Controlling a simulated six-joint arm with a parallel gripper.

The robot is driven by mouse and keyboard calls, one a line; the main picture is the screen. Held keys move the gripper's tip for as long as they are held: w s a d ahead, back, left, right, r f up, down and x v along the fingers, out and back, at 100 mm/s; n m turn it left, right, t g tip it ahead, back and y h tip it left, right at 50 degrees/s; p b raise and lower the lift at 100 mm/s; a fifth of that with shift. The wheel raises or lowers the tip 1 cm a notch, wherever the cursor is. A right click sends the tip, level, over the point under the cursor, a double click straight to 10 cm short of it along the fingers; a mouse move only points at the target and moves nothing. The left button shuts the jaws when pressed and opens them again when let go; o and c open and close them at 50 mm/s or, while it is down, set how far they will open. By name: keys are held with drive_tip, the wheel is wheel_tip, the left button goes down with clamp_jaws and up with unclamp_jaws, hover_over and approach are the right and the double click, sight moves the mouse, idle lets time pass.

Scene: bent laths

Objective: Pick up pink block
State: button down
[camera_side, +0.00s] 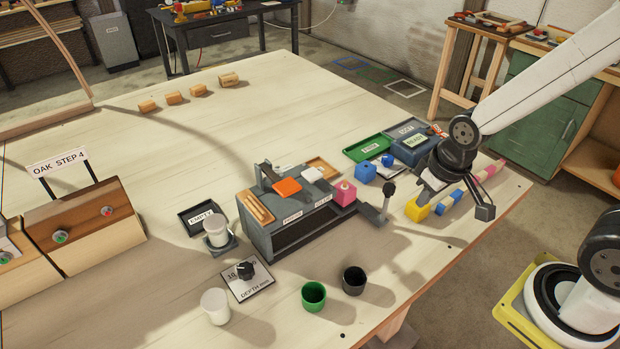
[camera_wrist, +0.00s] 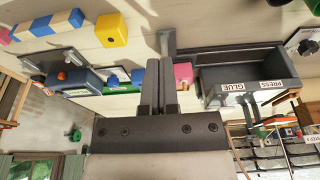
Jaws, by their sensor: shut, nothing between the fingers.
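The pink block (camera_side: 344,193) is a small cube with a round knob or hole on top. It stands at the right end of the grey press box (camera_side: 290,232) in the side view. It also shows in the wrist view (camera_wrist: 183,74), just right of my fingertips and partly hidden behind a finger. My gripper (camera_wrist: 159,64) is shut and empty, its two dark fingers side by side. In the side view my gripper (camera_side: 484,211) hangs over the right part of the table, right of the pink block and apart from it.
A yellow block (camera_side: 417,209) and a striped lath (camera_side: 455,194) lie near my gripper. A blue cube (camera_side: 366,173) is behind. Green (camera_side: 314,295) and black (camera_side: 354,281) cups stand in front.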

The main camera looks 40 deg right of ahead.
unclamp_jaws()
idle(0.3)
drive_tip(key=shift+r, duration=0.2)
wheel_tip(320, 180, up, 5)
drive_tip(key=n+g+y, duration=0.3)
drive_tip(key=n+y, duration=0.1)
drive_tip(key=n, duration=1.4)
hover_over(347, 185)
drive_tip(key=d, duration=0.2)
drive_tip(key=shift+n+y, duration=0.3)
drive_tip(key=shift+a+f, duration=0.15)
drive_tip(key=shift+f, duration=2.45)
drive_tip(key=shift+a+f, duration=0.15)
drive_tip(key=shift+f, duration=2.45)
